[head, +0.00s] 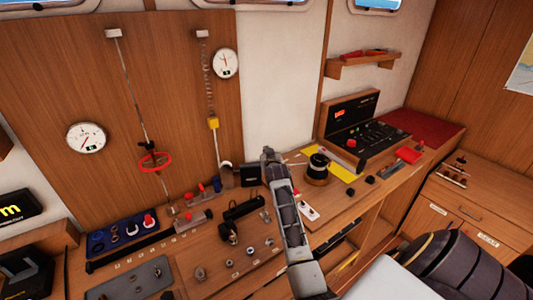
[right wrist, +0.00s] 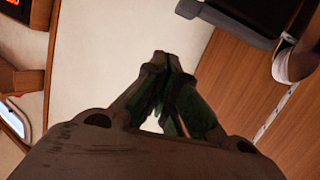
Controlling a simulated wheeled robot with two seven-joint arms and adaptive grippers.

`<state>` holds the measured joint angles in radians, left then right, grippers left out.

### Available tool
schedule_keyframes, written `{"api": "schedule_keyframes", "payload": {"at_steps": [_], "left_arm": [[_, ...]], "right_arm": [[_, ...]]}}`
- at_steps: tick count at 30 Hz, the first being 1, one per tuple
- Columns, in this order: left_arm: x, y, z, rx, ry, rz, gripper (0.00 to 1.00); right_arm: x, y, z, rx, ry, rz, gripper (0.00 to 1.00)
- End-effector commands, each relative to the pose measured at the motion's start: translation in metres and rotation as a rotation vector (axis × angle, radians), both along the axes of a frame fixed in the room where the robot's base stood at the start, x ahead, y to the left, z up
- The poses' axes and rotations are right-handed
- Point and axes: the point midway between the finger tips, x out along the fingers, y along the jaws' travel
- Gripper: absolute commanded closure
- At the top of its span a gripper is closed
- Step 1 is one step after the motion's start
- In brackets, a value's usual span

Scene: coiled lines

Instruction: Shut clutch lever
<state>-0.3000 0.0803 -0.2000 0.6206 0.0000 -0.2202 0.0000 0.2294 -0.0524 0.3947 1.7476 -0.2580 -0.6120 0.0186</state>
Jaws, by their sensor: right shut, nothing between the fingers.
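My right gripper (head: 269,156) is shut and empty, raised over the back of the wooden console near the white wall panel. The right wrist view also shows its closed fingertips (right wrist: 163,60), touching nothing. Several small levers and switches stand on the console, and I cannot tell for certain which is the clutch lever. A red-tipped lever (head: 202,188) stands on a grey base left of my gripper. A white plate with a red knob (head: 308,212) lies right of my forearm. My left gripper is not in view.
A black box (head: 250,174) is close beside my right gripper; it also shows in the wrist view (right wrist: 235,18). A dark spool (head: 317,168) and a black control panel (head: 362,135) stand to the right. A red handwheel (head: 155,162) hangs at left.

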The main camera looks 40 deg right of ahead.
Motion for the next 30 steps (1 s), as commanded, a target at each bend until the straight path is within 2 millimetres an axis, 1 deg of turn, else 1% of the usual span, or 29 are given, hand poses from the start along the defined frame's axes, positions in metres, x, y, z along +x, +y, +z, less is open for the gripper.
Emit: {"api": "schedule_keyframes", "payload": {"at_steps": [19, 24, 30], "left_arm": [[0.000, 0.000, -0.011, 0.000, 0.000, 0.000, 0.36], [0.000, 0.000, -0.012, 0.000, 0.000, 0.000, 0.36], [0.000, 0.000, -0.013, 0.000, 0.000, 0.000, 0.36]], "right_arm": [[-0.050, 0.026, 0.013, 0.001, 0.000, 0.000, 1.00], [-0.058, 0.030, 0.016, -0.001, -0.002, 0.000, 1.00], [-0.061, 0.031, 0.017, 0.000, -0.001, 0.000, 1.00]]}}
